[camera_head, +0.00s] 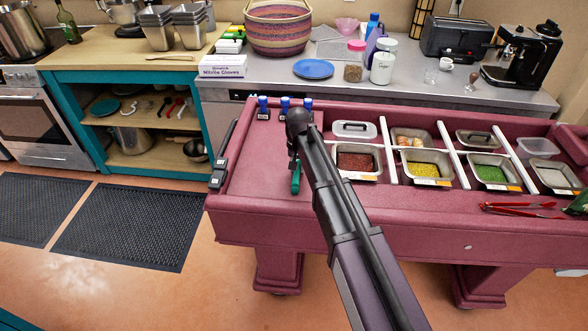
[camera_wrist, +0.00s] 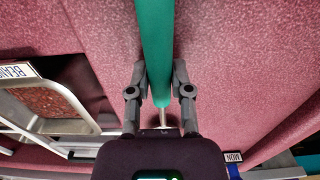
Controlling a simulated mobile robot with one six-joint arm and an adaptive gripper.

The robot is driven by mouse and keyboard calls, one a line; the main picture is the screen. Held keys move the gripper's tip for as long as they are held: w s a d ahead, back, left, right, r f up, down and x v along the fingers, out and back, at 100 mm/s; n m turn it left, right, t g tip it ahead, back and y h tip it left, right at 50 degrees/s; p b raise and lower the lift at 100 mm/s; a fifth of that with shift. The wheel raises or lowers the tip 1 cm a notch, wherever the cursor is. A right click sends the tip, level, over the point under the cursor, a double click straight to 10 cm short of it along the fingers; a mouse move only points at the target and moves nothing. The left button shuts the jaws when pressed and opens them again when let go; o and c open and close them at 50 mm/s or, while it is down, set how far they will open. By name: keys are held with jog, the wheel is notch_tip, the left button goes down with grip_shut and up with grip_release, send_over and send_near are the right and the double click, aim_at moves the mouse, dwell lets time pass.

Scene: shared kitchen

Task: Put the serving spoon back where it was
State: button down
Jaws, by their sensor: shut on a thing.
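My gripper (camera_wrist: 160,84) is shut on a green handle in the wrist view, one finger on each side. I take this to be the serving spoon (camera_wrist: 156,30). A short metal part of it shows between the fingers; its bowl end is hidden by my wrist. In the head view the green handle (camera_head: 296,178) shows below the end of my arm, over the left part of the maroon serving counter (camera_head: 251,165). I cannot tell whether the spoon touches the counter.
Right of the arm sit food pans, including one of red-brown beans (camera_head: 355,162) and one of yellow food (camera_head: 425,170). Red tongs (camera_head: 515,209) lie front right. Blue-topped containers (camera_head: 285,107) stand behind the arm. A dark long object (camera_head: 222,155) is at the left edge.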

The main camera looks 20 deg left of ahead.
jog(key=shift+f, duration=0.15)
jog(key=c, duration=0.5)
grip_release()
jog(key=shift+c, duration=0.2)
jog(key=shift+r, duration=0.2)
notch_tip(320, 180, up, 12)
jog(key=p, duration=1.2)
dwell(0.3)
jog(key=shift+w, duration=0.15)
